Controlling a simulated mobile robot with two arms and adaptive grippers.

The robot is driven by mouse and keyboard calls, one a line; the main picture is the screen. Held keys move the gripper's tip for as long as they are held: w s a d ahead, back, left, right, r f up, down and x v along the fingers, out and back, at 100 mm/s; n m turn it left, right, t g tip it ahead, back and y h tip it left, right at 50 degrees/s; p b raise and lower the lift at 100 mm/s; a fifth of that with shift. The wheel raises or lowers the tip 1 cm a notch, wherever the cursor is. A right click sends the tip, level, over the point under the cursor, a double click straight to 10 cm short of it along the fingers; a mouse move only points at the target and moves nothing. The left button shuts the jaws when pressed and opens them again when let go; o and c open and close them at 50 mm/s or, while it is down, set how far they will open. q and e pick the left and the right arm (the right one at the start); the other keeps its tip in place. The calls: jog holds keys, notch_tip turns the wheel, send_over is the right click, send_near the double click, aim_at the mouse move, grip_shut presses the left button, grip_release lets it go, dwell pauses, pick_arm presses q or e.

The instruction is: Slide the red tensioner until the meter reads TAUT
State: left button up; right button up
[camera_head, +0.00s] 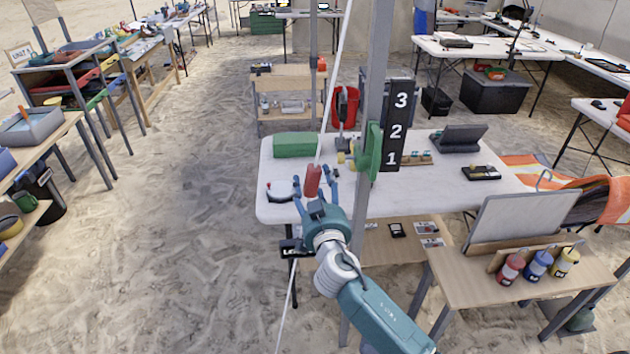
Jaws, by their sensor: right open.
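The red tensioner (312,180) sits on a white rope (335,75) that runs from the top of the picture down to the sand. My right gripper (316,188) is open, with its teal fingers on either side of the tensioner's lower part. I cannot tell whether they touch it. A small black sign with white letters (290,246) is beside my right wrist, partly hidden. I cannot read it fully or tell whether it is the meter. My left gripper is not in view.
A grey pole (375,70) with a green wheel (368,150) and a 1-2-3 board (397,125) stands right of the rope. The white table (440,200) behind holds a green box (295,144). Open sand (190,230) lies to the left.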

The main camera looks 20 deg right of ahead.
aim_at(318, 178)
jog(key=shift+w, duration=0.15)
grip_shut()
jog(key=shift+d+r+p, duration=0.15)
jog(key=shift+r+p, duration=0.15)
jog(key=shift+r, duration=0.45)
jog(key=shift+d+r+p, duration=0.15)
jog(key=shift+r+p, duration=0.15)
jog(key=shift+r, duration=0.45)
grip_release()
jog(key=shift+f, duration=0.1)
